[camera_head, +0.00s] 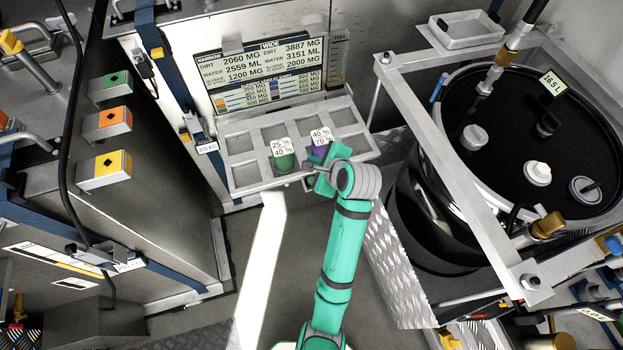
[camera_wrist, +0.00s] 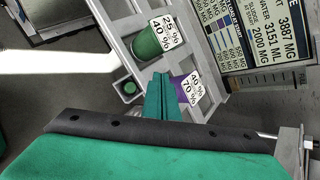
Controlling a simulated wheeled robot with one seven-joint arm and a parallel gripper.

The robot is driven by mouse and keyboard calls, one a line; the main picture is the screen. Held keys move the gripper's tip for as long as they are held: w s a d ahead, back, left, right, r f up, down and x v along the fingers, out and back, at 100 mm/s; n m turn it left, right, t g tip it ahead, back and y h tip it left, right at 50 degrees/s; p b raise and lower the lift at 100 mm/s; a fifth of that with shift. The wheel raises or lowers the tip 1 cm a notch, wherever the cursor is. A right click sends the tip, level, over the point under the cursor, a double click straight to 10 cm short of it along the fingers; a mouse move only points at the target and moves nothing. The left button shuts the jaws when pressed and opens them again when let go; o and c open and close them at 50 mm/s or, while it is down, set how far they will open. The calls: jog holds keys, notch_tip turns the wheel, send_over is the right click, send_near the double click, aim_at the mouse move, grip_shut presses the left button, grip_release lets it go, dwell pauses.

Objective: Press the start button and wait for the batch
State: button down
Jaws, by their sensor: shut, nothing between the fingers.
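My gripper (camera_head: 318,182) is shut and empty at the front edge of a grey slotted tray (camera_head: 243,172). Its teal fingers (camera_wrist: 163,98) show side by side in the wrist view. A small round green button (camera_wrist: 130,88) sits on a grey plate below the green container, to the left of my fingertips and apart from them in the picture. I cannot read any label on it. A green container (camera_head: 284,162) tagged 25 % 40 % and a purple one (camera_head: 320,150) tagged 40 % 70 % sit in the tray. My gripper partly hides the purple one.
A display panel (camera_head: 270,75) with dirt and water figures stands behind the tray. Green (camera_head: 112,84), orange (camera_head: 108,122) and yellow (camera_head: 105,170) boxes with diamond marks are on the left cabinet. A black tank (camera_head: 480,110) in a metal frame (camera_head: 440,170) stands close on the right.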

send_over(311, 181)
jog(key=f, duration=0.7)
jog(key=shift+s+d, duration=0.4)
jog(key=shift+w+f, duration=0.1)
jog(key=shift+f, duration=0.5)
jog(key=shift+d, duration=0.2)
jog(key=shift+a, duration=0.35)
jog(key=shift+d, duration=0.2)
jog(key=shift+a, duration=0.1)
